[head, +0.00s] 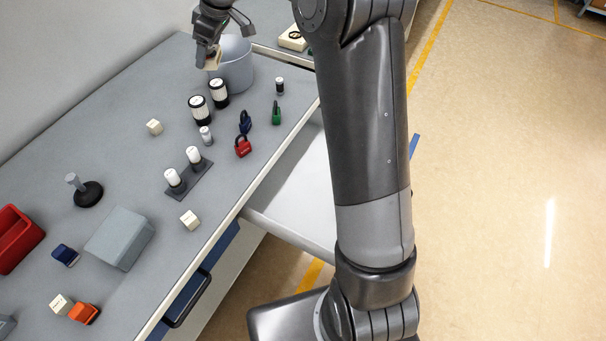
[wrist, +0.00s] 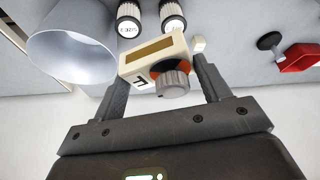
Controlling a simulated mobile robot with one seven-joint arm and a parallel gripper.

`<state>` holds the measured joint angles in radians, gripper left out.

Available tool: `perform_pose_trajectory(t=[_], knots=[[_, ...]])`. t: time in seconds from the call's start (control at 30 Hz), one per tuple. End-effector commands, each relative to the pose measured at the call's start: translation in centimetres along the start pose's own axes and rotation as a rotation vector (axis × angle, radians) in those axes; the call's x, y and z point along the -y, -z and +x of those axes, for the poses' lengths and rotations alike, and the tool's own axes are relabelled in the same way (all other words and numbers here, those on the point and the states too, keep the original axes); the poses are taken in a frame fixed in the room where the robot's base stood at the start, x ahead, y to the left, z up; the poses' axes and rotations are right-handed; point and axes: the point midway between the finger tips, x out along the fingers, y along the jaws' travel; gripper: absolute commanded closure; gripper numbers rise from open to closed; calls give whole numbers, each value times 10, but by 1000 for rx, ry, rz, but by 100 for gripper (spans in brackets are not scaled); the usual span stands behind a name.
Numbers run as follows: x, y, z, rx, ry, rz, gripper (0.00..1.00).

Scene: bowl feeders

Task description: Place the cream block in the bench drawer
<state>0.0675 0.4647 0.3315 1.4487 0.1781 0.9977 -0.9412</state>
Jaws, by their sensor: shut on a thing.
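My gripper (head: 208,56) is at the far end of the bench, beside and just above a grey round bin (head: 238,68). It is shut on a cream block (head: 213,61). In the wrist view the held cream block (wrist: 150,56) sits between the fingers (wrist: 160,70); it has a brown strip, a dark letter mark and a grey knob on an orange and black base. A pale grey surface (head: 290,195) juts out from the bench side, with a blue edge (head: 415,148) past my arm; it looks like the bench drawer pulled out, partly hidden by my arm.
Small cream blocks (head: 155,127) (head: 189,220) (head: 61,304) lie on the bench. Black-and-white cylinders (head: 200,110) stand near the bin. A black handle (head: 188,300) projects below the bench edge.

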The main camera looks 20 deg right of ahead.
Motion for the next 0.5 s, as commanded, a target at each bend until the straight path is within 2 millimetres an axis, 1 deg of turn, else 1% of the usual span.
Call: perform_pose_trajectory(t=[0.03,0.23,0.5], knots=[[-3,-11,-8,-1,5,-14,59],[-5,-53,-30,0,40,-99,59],[1,-110,-58,0,92,-222,59]])
